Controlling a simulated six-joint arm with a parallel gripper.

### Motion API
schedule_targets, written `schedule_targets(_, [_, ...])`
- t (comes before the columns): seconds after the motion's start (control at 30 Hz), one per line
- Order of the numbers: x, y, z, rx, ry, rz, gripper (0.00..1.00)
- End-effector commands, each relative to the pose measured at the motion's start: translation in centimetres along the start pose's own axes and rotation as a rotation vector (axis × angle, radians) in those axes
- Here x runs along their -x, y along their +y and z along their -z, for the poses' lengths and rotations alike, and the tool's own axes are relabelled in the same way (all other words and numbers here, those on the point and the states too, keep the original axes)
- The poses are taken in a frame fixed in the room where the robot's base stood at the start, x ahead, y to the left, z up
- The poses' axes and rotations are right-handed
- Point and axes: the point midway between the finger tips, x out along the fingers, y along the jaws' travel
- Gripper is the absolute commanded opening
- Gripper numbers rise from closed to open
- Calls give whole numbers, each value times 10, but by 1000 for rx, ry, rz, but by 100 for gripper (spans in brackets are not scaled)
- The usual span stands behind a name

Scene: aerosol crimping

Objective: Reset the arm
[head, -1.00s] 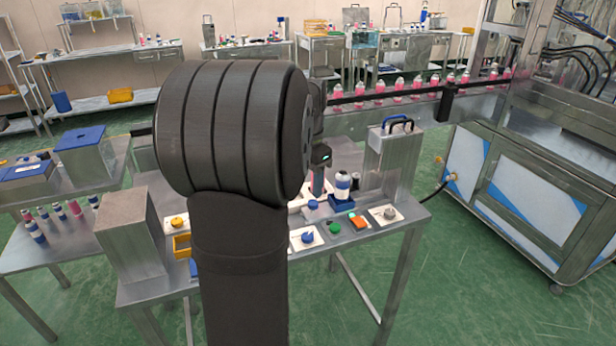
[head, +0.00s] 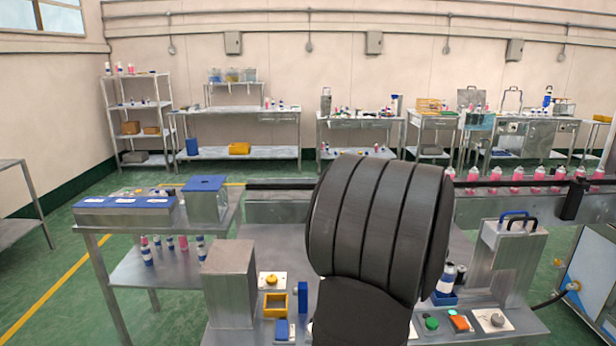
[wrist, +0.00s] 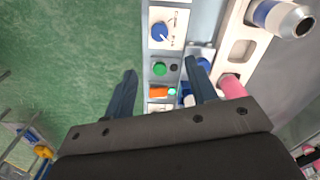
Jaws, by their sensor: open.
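My gripper (wrist: 160,67) shows in the wrist view with its two dark fingers wide apart and nothing between them. It hangs above the edge of the steel workbench, with green floor to the left. In the head view my dark arm hides the gripper. A white and dark bottle (head: 446,278) stands in a blue holder (head: 444,299) right of my arm. On the bench front are a green button (head: 431,323), an orange rocker switch (head: 459,322) and a grey knob (head: 496,320). A blue knob (wrist: 160,31) shows in the wrist view.
A steel box (head: 228,284), a yellow bin (head: 275,304) and a yellow button (head: 271,281) are left of my arm. A steel case with handles (head: 508,255) stands on the right. A conveyor with pink bottles (head: 517,175) runs behind. In the wrist view a silver-topped can (wrist: 283,18) is close on the right.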

Motion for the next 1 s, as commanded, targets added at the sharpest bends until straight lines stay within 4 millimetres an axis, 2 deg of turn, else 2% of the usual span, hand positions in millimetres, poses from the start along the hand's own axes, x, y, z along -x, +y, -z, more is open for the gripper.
schedule_targets(0.03, [-12, 0, -1, 0, -4, -4, 52])
schedule_targets(0.4, [-86, 1, -1, 0, -4, -4, 52])
schedule_targets(0.6, [-117, 0, -1, 1, -3, -3, 52])
schedule_targets(0.8, [-133, 0, -1, 1, -2, -1, 52])
schedule_targets(1.0, [-135, 0, 0, 2, -1, -1, 52])
